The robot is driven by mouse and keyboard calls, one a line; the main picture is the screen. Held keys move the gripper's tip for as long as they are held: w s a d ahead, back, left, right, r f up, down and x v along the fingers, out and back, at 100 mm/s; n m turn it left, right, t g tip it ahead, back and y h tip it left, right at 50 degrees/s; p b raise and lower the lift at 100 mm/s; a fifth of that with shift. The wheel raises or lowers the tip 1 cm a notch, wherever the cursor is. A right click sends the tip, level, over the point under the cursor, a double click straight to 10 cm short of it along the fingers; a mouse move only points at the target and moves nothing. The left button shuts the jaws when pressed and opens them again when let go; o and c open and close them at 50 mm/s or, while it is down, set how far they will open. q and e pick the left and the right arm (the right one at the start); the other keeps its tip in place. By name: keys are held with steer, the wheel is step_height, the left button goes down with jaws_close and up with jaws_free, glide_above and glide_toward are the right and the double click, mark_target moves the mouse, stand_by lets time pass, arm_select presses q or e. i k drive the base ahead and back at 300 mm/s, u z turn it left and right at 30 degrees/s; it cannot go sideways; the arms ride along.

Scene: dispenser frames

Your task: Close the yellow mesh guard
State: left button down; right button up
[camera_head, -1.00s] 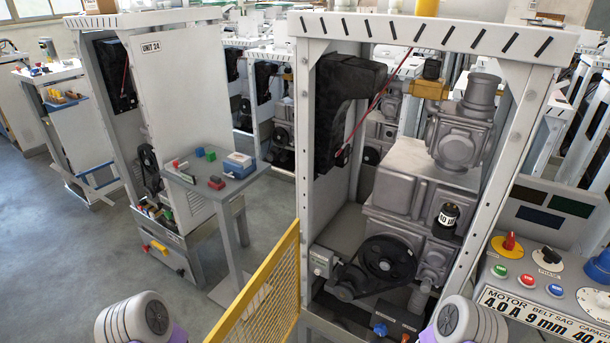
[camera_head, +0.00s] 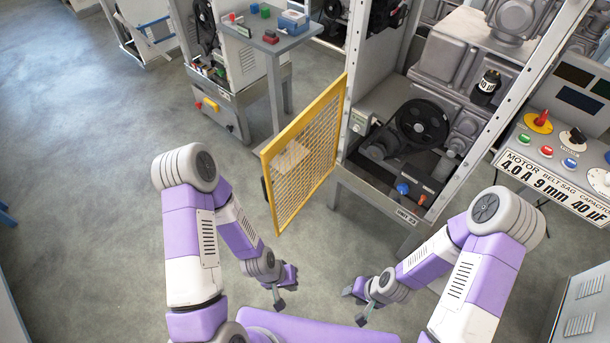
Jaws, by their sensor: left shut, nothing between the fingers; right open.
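The yellow mesh guard (camera_head: 308,156) stands swung open at the left post of the dispenser frame. It sticks out toward me and to the left, with a dark handle (camera_head: 266,190) on its outer edge. The frame's opening (camera_head: 400,165) is uncovered, and a black pulley shows inside. My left gripper (camera_head: 279,303) is shut and empty, below and in front of the guard, apart from it. My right gripper (camera_head: 354,307) is open and empty, low in front of the frame, to the right of my left one.
A control panel (camera_head: 560,150) with knobs and buttons stands right of the frame. A small table (camera_head: 270,40) with coloured blocks is behind the guard. A grey cabinet (camera_head: 585,305) is at the lower right. The floor left of the guard is clear.

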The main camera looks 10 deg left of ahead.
mark_target(273, 149)
steer(key=z, duration=3.4)
steer(key=k, duration=2.3)
steer(key=u, duration=1.85)
steer(key=i, duration=0.5)
